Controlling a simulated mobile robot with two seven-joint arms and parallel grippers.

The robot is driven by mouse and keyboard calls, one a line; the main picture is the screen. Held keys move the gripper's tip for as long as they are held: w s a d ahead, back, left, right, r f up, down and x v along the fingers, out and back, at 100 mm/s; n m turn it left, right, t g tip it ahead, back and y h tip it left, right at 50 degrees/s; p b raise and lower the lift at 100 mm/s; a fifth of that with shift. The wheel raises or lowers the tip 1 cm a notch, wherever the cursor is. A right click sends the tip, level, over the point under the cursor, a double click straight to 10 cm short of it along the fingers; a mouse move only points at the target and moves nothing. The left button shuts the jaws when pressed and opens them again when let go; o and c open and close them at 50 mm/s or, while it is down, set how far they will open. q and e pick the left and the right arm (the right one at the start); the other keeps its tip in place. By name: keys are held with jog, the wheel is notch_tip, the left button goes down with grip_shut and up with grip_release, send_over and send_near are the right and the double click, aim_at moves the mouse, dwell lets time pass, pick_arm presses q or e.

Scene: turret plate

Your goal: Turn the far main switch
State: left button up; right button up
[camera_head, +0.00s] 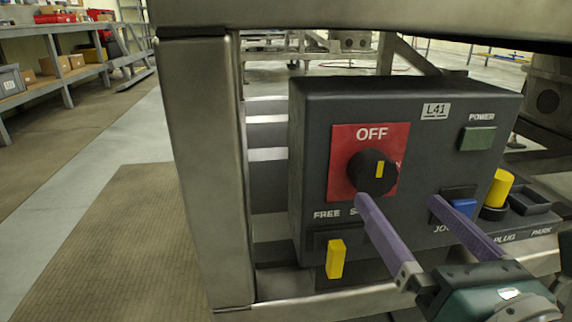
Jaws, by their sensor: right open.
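The main switch is a round black knob (371,172) with a yellow mark, on a red plate (343,146) on the front of a dark control box (310,120). OFF is printed above the knob, and a partly covered N shows at its right. The yellow mark stands nearly upright. My right gripper (396,199) comes in from the lower right with its two purple fingers spread apart and nothing between them. The left fingertip is just below the knob; whether it touches cannot be told. The right fingertip is near the blue JOG switch. My left gripper is not in view.
A metal post (205,170) stands left of the box, and a beam (350,14) crosses above. Open floor lies at left.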

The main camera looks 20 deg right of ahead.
aim_at(378, 179)
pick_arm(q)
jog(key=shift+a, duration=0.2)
pick_arm(e)
jog(key=x, duration=0.6)
jog(key=shift+w, duration=0.2)
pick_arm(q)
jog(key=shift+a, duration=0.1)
pick_arm(e)
jog(key=shift+a, duration=0.1)
jog(key=shift+c, duration=0.4)
jog(key=shift+c, duration=0.7)
jog(key=c, duration=1.1)
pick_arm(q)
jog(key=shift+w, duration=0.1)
